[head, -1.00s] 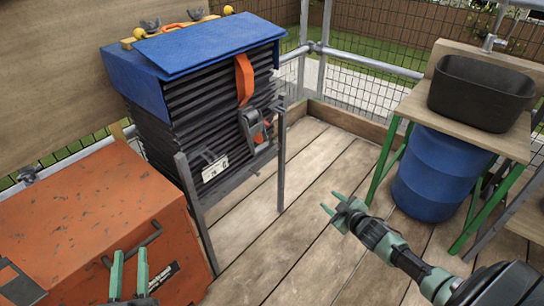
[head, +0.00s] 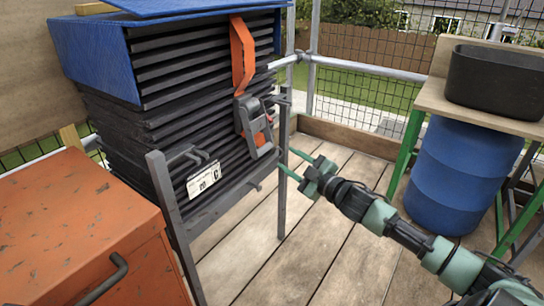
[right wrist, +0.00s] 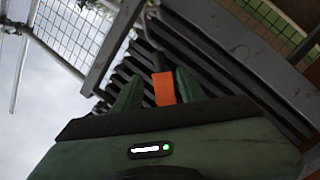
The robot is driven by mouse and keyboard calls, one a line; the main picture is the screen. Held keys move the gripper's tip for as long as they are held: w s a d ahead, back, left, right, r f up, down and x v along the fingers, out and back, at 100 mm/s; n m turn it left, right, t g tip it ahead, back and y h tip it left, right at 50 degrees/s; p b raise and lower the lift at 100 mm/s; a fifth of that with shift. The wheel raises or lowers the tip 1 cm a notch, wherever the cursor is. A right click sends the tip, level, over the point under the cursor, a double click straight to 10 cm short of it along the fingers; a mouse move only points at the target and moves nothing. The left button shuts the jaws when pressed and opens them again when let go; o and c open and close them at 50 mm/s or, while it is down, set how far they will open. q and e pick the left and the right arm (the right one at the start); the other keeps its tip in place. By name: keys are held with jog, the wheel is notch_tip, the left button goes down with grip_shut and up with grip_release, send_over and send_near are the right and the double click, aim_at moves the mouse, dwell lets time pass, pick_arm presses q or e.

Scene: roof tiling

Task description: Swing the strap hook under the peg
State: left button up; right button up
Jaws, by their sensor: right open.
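An orange strap (head: 240,55) hangs from under the blue cover down the front of the stack of black tiles (head: 190,110). Its ratchet buckle (head: 256,125) hangs at the lower end. My right gripper (head: 287,161) is open and empty, just right of and below the buckle, beside the grey post. In the right wrist view, a short orange strap piece (right wrist: 163,89) with a dark metal part (right wrist: 157,61) above it appears between the open fingers (right wrist: 158,92), not gripped. I cannot tell the hook or the peg apart for sure. My left gripper is out of view.
Grey posts (head: 283,180) of a rack stand in front of the stack. A white label (head: 203,180) sits on the rack. An orange toolbox (head: 75,235) is at left. A blue barrel (head: 462,170) and black basin (head: 497,85) stand at right. The plank floor between is clear.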

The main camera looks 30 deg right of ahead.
aim_at(273, 149)
jog(key=shift+w+a+b, duration=0.2)
jog(key=shift+w+b, duration=0.45)
jog(key=shift+w, duration=1.1)
jog(key=shift+w+a+b, duration=0.2)
jog(key=shift+w+b, duration=0.45)
jog(key=shift+w, duration=1.1)
grip_shut()
